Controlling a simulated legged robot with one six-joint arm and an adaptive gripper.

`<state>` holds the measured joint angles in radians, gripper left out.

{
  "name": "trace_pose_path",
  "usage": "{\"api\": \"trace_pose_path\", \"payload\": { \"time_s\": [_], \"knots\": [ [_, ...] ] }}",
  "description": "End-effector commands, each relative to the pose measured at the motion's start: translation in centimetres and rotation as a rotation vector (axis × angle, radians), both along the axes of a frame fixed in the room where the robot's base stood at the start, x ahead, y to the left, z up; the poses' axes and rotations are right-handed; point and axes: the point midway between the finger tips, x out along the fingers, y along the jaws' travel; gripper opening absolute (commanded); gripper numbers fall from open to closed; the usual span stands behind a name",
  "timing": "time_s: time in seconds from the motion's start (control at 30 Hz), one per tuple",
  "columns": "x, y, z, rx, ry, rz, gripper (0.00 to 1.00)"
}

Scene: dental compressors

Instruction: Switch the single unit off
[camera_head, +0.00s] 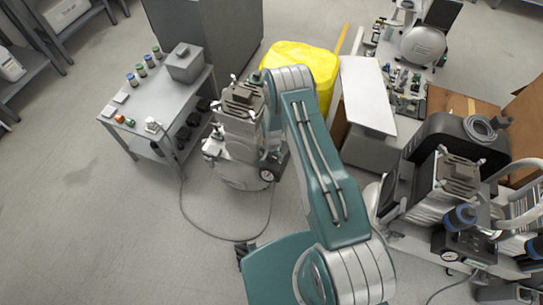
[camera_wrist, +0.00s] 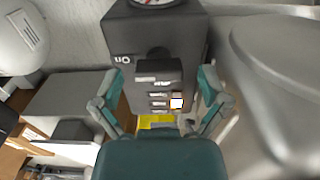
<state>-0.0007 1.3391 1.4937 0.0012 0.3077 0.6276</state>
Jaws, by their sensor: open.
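The single unit (camera_head: 238,145) is a grey compressor standing on the floor left of my arm, with a gauge (camera_head: 267,175) low on its right side. In the wrist view a dark control box (camera_wrist: 182,52) fills the middle, with a gauge (camera_wrist: 152,2) at the top edge.
A grey side table (camera_head: 165,110) with small jars and a box stands left of the unit. A yellow covered object (camera_head: 305,62) is behind it. A larger compressor unit (camera_head: 450,195) stands at right. A cable lies on the floor; floor at left is clear.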

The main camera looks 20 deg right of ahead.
Motion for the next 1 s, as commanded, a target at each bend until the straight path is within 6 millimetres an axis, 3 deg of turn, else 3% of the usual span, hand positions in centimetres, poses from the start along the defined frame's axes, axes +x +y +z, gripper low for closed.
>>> {"api": "trace_pose_path", "payload": {
  "time_s": [0.2,0.23,0.4,0.77,1.0],
  "knots": [
    [0.01,0.01,-0.07,0.000,0.000,0.000,0.94],
    [0.01,0.02,-0.06,0.000,0.000,0.000,0.90],
    [0.01,0.02,-0.05,0.000,0.000,0.000,0.14],
    [0.01,0.07,-0.12,0.000,0.000,0.019,0.12],
    [0.01,0.08,-0.16,0.000,0.002,0.124,0.12]
  ]
}}
